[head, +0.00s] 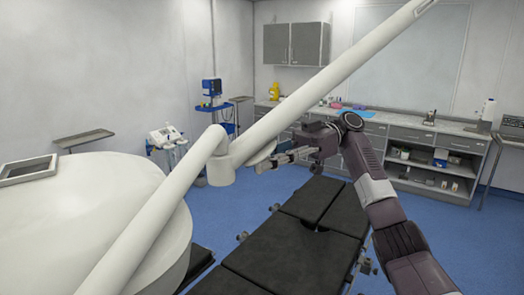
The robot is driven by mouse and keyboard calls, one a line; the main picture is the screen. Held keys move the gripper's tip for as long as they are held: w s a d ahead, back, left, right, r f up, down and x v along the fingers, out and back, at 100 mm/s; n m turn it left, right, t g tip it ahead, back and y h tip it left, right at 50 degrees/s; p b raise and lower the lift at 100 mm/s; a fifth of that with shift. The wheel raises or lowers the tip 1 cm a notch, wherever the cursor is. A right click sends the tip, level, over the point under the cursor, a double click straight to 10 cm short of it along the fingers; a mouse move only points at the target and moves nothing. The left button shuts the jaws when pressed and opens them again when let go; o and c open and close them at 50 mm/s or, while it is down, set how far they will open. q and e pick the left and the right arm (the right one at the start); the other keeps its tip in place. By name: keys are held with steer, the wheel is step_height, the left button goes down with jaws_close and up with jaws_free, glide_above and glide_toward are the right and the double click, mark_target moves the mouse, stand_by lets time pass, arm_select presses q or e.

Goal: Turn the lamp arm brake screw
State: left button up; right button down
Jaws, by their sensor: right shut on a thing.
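The white lamp arm (300,100) runs from the joint (221,170) up to the upper right. A second white arm section comes down from the joint to the lower left, in front of the large white lamp head (70,215). My right gripper (272,161) reaches in from the right, its fingers pointing left at the side of the joint. It is shut on the brake screw, which is too small and covered to make out clearly between the fingers. My left gripper is not in view.
The black operating table (290,240) stands below the lamp joint and my right gripper. Grey cabinets with a counter (450,130) line the back wall. A blue equipment stand (212,105) and a white device on a cart (166,138) stand behind. The blue floor between is open.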

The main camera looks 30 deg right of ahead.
steer(key=shift+g+p, duration=0.4)
steer(key=shift+g, duration=0.4)
steer(key=c, duration=1.7)
jaws_free()
steer(key=shift+o, duration=0.2)
steer(key=shift+f+t+b, duration=0.1)
steer(key=shift+t+b, duration=0.2)
